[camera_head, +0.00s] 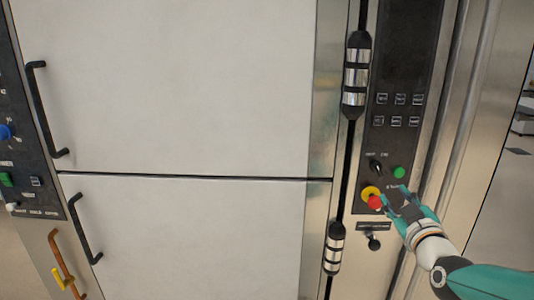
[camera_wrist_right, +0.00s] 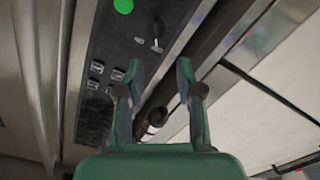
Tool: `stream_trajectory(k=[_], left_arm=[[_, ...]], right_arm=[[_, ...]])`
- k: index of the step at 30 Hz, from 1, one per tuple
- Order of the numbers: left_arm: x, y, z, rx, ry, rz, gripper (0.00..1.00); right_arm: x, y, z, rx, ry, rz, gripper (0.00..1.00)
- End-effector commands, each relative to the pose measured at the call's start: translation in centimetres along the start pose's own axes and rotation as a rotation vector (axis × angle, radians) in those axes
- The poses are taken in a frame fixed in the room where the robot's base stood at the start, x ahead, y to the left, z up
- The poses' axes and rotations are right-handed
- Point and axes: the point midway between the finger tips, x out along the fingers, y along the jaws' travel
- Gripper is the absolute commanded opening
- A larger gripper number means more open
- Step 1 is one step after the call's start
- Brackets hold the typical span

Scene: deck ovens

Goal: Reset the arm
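My right gripper (camera_head: 393,196) is at the oven's right control panel (camera_head: 401,62), close beside the red button (camera_head: 375,202) with its yellow collar. I cannot tell from the head view whether it touches the button. In the right wrist view my right gripper (camera_wrist_right: 159,70) has its two fingers apart, with nothing between them. A green button (camera_wrist_right: 123,6) and a switch (camera_wrist_right: 157,42) on the panel lie beyond the fingertips. The red button cannot be made out in that view. My left gripper is not in view.
Two pale oven doors, upper (camera_head: 180,80) and lower (camera_head: 190,235), are shut, with black handles (camera_head: 42,110) at left. A dark knob (camera_head: 373,242) sits below the red button. A black-and-silver hinge (camera_head: 356,75) stands left of the panel. Open floor shows at far right.

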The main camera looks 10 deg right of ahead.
Motion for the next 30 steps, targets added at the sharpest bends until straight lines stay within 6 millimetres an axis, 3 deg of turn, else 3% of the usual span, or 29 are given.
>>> stream_trajectory(k=[5,10,14,18,20,24,27,30], left_arm=[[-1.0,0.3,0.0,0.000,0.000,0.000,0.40],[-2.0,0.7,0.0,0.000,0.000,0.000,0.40],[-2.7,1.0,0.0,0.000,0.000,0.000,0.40],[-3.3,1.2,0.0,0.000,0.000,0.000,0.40],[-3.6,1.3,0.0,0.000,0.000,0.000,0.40],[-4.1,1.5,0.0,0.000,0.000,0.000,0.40],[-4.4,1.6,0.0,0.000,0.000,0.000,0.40],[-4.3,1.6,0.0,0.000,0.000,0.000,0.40]], right_arm=[[1.9,-5.1,3.1,0.002,-0.075,-0.106,0.36],[2.0,-14.6,9.6,0.006,-0.220,-0.299,0.36],[-0.6,-22.5,15.2,0.047,-0.367,-0.467,0.36],[-5.8,-30.1,20.9,0.126,-0.556,-0.636,0.36],[-8.7,-33.0,23.0,0.168,-0.648,-0.701,0.36],[-16.9,-38.5,27.2,0.278,-0.896,-0.828,0.36],[-23.0,-40.8,29.2,0.364,-1.088,-0.876,0.36],[-28.2,-41.8,30.4,0.465,-1.280,-0.869,0.36]])
